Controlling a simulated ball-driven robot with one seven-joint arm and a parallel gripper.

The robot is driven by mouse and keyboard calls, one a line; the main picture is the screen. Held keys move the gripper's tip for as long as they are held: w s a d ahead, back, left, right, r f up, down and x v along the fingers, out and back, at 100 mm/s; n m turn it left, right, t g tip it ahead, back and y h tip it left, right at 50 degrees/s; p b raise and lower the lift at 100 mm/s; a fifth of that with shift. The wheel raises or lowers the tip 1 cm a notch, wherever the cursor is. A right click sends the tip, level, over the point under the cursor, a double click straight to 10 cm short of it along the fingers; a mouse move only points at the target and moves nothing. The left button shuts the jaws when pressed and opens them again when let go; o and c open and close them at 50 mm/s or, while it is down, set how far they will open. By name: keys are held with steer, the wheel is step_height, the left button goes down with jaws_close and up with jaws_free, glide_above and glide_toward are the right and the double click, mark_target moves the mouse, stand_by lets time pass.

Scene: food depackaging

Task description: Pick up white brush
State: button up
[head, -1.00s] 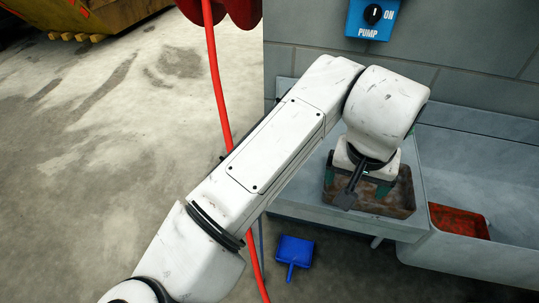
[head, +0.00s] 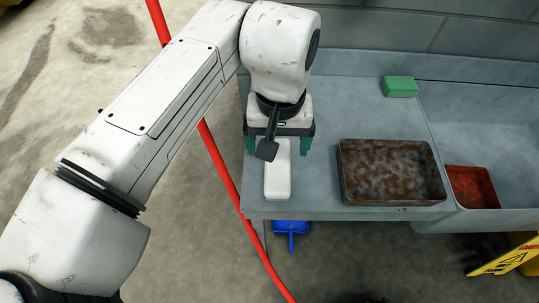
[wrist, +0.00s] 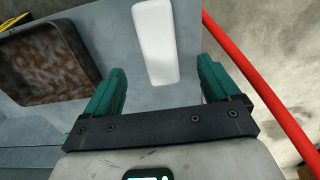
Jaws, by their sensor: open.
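The white brush (head: 278,182) is a long, smooth white block with rounded corners, lying on the grey counter in the head view. It also shows in the wrist view (wrist: 155,40), between and beyond the fingertips. My gripper (head: 277,152) is above the brush's far part, with its green fingers apart, one to each side of it. In the wrist view my gripper (wrist: 161,72) is open and empty. The brush's far end is partly hidden by my gripper in the head view. I cannot tell the exact height of the fingertips above the counter.
A dirty brown tray (head: 345,192) sits to the right on the counter. A green block (head: 400,86) lies near the wall. A red tray (head: 473,187) is in the sink basin. A red hose (head: 222,165) runs past the counter's left side. A blue dustpan (head: 291,227) is below the front edge.

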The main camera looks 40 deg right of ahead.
mark_target(278, 165)
steer(key=f, duration=0.5)
steer(key=f+p, duration=0.1)
steer(key=f, duration=0.3)
steer(key=shift+d+f, duration=0.2)
steer(key=shift+f, duration=0.15)
steer(key=c, duration=1.1)
